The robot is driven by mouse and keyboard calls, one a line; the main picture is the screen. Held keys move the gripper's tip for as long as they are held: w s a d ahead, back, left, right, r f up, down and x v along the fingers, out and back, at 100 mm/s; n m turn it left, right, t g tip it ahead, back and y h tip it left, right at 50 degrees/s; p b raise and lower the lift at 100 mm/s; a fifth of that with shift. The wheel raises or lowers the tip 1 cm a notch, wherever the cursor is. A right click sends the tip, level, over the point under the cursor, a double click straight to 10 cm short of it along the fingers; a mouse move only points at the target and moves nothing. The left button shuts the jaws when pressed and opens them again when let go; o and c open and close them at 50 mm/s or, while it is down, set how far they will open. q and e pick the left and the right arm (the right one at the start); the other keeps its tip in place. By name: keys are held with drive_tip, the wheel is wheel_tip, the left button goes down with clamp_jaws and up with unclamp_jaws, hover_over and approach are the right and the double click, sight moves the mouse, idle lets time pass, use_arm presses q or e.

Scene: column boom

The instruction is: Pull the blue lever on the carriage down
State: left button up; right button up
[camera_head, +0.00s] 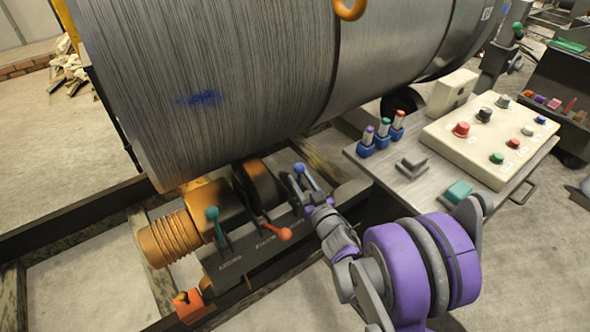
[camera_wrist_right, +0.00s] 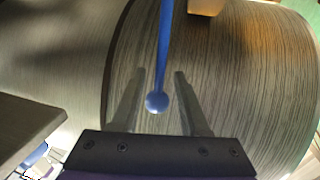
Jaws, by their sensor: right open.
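The blue lever (camera_head: 299,169) stands on the carriage (camera_head: 242,262), under the big grey cylinder, with its round knob up. My right gripper (camera_head: 306,190) is at the lever from the front right. In the right wrist view the blue lever (camera_wrist_right: 164,50) runs down from the top edge and its ball knob shows between the two fingers of my right gripper (camera_wrist_right: 160,74). The gripper is open, with a gap visible on each side of the knob. Whether a finger touches the shaft cannot be told. My left gripper is not in view.
A teal-knobbed lever (camera_head: 212,213) and an orange-red lever (camera_head: 285,234) stand on the same carriage, left of the blue one. The large cylinder (camera_head: 220,80) hangs close above. A control panel (camera_head: 490,138) sits on a table (camera_head: 420,188) at the right.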

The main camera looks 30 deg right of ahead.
drive_tip(key=shift+w+d, duration=0.15)
drive_tip(key=shift+w, duration=1)
drive_tip(key=shift+w+d, duration=0.15)
drive_tip(key=shift+w, duration=1)
drive_tip(key=shift+c, duration=0.2)
clamp_jaws()
